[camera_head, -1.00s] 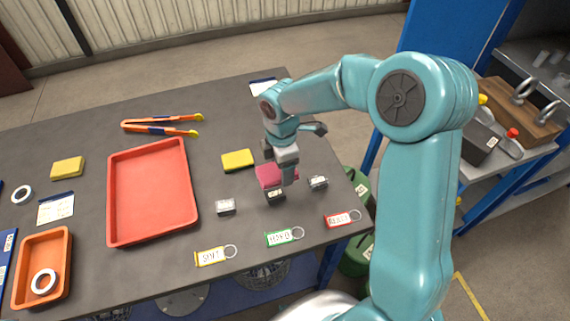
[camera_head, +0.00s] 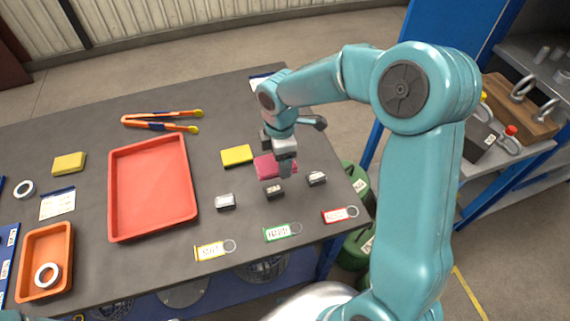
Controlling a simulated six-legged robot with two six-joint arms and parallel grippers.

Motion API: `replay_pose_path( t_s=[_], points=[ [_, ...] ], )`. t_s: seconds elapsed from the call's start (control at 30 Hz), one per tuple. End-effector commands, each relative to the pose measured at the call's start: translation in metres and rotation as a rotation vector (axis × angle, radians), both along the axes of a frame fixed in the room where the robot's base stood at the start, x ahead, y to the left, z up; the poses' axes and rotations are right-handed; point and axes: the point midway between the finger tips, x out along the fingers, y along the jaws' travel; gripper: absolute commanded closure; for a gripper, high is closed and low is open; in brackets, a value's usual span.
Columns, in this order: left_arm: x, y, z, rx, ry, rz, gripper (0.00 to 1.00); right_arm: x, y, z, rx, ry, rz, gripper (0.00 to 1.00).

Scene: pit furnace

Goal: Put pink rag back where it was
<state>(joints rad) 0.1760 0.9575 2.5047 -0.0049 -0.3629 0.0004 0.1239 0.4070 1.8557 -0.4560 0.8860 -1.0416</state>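The pink rag (camera_head: 264,168) is on the grey table near its right end, just behind the row of small dark blocks with light tops. It lies beside the yellow sponge (camera_head: 237,156). My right gripper (camera_head: 283,158) points down over the rag, and a grey finger covers part of it. Whether the fingers pinch the rag or stand apart is hidden by the angle. My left gripper is not in view.
Blocks (camera_head: 225,202), (camera_head: 275,193) and (camera_head: 317,179) stand before the rag. Yellow (camera_head: 209,251), green (camera_head: 276,233) and red (camera_head: 336,215) tags line the front edge. A red tray (camera_head: 152,190) and orange tongs (camera_head: 160,121) lie left.

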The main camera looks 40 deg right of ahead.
Motion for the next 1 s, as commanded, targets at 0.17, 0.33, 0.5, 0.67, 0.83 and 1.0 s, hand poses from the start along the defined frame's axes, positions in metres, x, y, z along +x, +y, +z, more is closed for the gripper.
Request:
replay_pose_path(
  t_s=[0.17,0.33,0.5,0.67,0.83,1.0],
  points=[
    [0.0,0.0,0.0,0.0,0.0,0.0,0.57,-0.003,-0.008,0.012,0.0,-0.005,-0.265,0.55],
    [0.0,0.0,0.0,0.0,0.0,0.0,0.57,0.021,-0.029,0.045,0.001,-0.007,-0.66,0.55],
    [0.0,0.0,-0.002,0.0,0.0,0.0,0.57,0.046,-0.058,0.076,0.001,-0.004,-1.054,0.55],
    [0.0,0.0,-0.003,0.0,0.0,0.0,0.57,0.064,-0.086,0.099,0.001,-0.001,-1.338,0.55],
    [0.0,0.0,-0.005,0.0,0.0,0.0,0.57,0.077,-0.111,0.111,0.0,0.002,-1.485,0.55],
    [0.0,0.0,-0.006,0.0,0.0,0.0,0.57,0.085,-0.129,0.11,-0.001,0.003,-1.525,0.55]
  ],
)
